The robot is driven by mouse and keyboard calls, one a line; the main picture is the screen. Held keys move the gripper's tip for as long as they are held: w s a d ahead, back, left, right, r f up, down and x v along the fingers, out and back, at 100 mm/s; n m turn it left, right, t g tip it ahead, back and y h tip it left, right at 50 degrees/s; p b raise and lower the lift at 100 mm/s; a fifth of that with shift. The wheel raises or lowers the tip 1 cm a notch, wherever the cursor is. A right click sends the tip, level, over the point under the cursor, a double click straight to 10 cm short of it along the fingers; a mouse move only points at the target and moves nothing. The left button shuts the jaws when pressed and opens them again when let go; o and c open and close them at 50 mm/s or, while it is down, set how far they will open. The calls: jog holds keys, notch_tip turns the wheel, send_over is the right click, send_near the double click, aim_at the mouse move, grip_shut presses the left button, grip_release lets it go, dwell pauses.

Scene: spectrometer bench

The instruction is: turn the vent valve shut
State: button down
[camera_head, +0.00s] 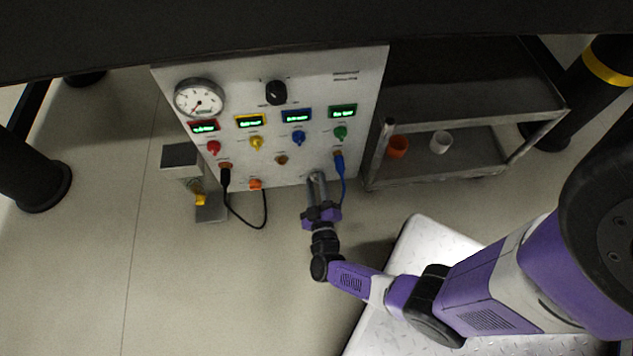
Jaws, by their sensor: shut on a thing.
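The grey instrument panel (300,70) stands upright ahead of me. My gripper (317,178) reaches its lower right part, with the fingers pointing at the panel face. The fingers are shut on a small part there, mostly hidden between them. I cannot tell for sure that this part is the vent valve, as the labels are too small to read. A row of coloured knobs sits above: red (214,147), yellow (257,143), blue (299,138) and green (340,132).
A blue cable (343,186) hangs close to the right of my gripper. A black cable (243,220) loops at the left. A grey box with a yellow part (200,200) stands left of the panel. A cart (460,155) with two cups stands right.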

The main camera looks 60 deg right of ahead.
jog(key=shift+a+f+n+p, duration=0.1)
jog(key=shift+n+p, duration=0.1)
jog(key=shift+n, duration=2.3)
jog(key=shift+f+n+p, duration=0.1)
jog(key=shift+n+p, duration=0.05)
jog(key=shift+n, duration=2.35)
jog(key=c, duration=1)
grip_release()
jog(key=shift+c, duration=0.2)
jog(key=v, duration=0.7)
jog(key=shift+s+a+p, duration=0.2)
jog(key=shift+a+p, duration=0.1)
jog(key=shift+p, duration=0.05)
